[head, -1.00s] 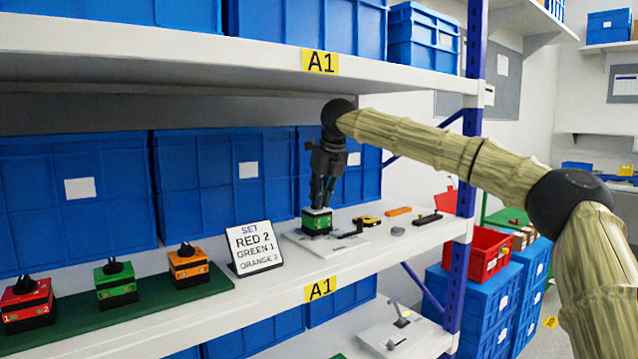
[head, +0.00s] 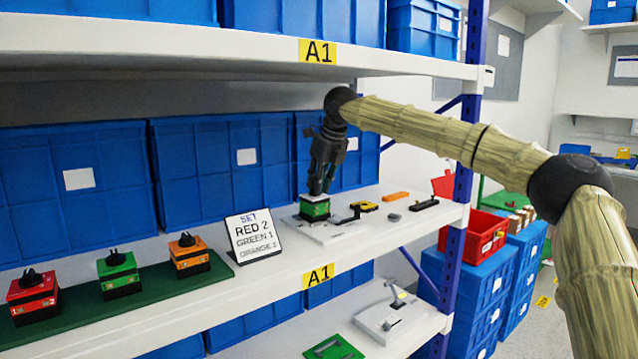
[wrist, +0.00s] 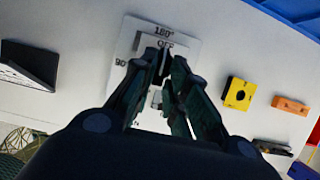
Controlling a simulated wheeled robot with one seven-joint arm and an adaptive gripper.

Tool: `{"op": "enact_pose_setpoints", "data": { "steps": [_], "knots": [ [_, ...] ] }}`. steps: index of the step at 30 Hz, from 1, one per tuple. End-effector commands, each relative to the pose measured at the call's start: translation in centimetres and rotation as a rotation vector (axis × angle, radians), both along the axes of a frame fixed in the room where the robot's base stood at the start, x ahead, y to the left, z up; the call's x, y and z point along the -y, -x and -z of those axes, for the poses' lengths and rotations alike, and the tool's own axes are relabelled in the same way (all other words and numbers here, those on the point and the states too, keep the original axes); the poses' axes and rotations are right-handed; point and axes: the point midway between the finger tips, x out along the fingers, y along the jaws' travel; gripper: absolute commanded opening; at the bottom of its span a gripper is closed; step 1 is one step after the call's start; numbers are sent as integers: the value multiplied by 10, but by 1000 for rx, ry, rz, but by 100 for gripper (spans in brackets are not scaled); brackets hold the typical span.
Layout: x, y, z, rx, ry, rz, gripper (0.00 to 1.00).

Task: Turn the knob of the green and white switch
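The green and white switch (head: 315,208) stands on a white plate on the middle shelf, right of the sign. My gripper (head: 319,190) points down at its top, with the fingertips at the knob. The wrist view shows the two fingers (wrist: 167,60) converging with a narrow gap and something dark between the tips. The fingers hide most of the switch and knob, so I cannot tell whether they press on it. The white plate (wrist: 185,30) shows the marks 180°, OFF and 90°.
A sign (head: 252,236) reads SET RED 2, GREEN 1, ORANGE, its last figure unclear. Red (head: 33,297), green (head: 118,274) and orange (head: 188,256) switches stand on a green strip (head: 150,300) at left. A yellow-black item (head: 363,207) lies right of my gripper. The upper shelf (head: 250,50) overhangs.

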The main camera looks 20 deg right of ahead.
Motion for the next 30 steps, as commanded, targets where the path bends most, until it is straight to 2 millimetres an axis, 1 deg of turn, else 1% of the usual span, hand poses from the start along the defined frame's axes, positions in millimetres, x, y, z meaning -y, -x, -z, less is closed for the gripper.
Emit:
{"op": "enact_pose_setpoints", "data": {
  "steps": [2,13,16,20,21,23,30],
  "knots": [
    [0,0,0,0,0,0,32],
    [0,1,-3,1,0,0,32],
    [1,3,-10,2,-1,1,32],
    [4,9,-26,2,-1,1,32],
    [5,11,-31,2,-1,1,32],
    [9,20,-28,0,0,0,32],
    [21,51,-28,1,-1,-1,32]
  ]
}}
